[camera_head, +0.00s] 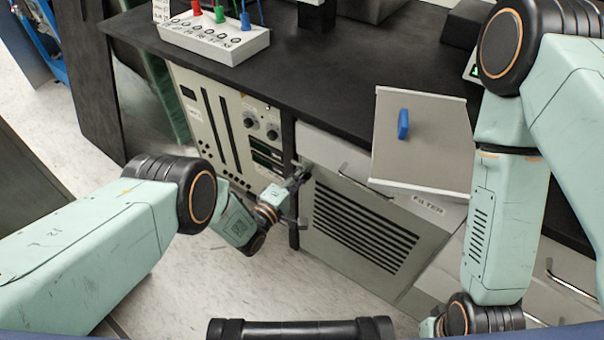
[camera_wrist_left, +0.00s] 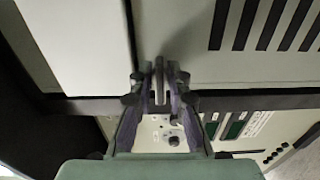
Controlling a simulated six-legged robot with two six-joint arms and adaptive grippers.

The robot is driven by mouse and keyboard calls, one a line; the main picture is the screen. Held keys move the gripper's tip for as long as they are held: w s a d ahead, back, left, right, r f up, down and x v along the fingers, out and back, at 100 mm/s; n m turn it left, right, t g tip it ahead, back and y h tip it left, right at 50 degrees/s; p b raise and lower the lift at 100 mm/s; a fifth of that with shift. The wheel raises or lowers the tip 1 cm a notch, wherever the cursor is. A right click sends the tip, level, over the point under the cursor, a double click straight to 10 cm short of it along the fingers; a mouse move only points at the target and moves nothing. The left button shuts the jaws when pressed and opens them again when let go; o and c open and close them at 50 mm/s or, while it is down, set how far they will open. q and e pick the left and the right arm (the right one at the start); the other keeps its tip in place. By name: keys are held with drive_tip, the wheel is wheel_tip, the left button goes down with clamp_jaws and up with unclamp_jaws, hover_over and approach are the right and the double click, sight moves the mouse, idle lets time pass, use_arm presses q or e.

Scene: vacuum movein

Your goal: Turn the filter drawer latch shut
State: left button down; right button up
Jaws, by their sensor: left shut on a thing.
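My left gripper (camera_head: 299,178) is at the upper left corner of the slatted grey front, beside the instrument rack. It is shut on a small grey latch, and its fingers hide much of the latch in the head view. In the left wrist view the latch (camera_wrist_left: 160,78) stands as a thin upright tab between the fingertips. The slatted front (camera_head: 345,262) also shows in the wrist view. A label reading FILTER (camera_head: 428,204) is at the right, below a pale panel (camera_head: 425,150) with a blue handle (camera_head: 403,124). My right gripper is not in view.
The instrument rack (camera_head: 232,135) with knobs stands left of the slatted front. A black worktop (camera_head: 300,85) runs above, carrying a white box (camera_head: 215,38) with coloured plugs. Drawers with bar handles are at the lower right. Pale floor (camera_head: 190,280) is open below my left arm.

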use_arm(q)
drive_tip(key=shift+m, duration=0.3)
drive_tip(key=m+b, duration=0.1)
drive_tip(key=m, duration=0.2)
drive_tip(key=shift+d+f+m+b, duration=0.1)
drive_tip(key=shift+m+b, duration=0.2)
drive_tip(key=shift+m, duration=0.1)
drive_tip(key=m+b, duration=0.1)
drive_tip(key=m, duration=0.5)
drive_tip(key=shift+b, duration=0.3)
drive_tip(key=m, duration=0.3)
drive_tip(key=shift+m+b, duration=0.35)
drive_tip(key=shift+m, duration=0.05)
drive_tip(key=shift+m+b, duration=0.3)
drive_tip(key=shift+m, duration=1.5)
drive_tip(key=c, duration=1.5)
unclamp_jaws()
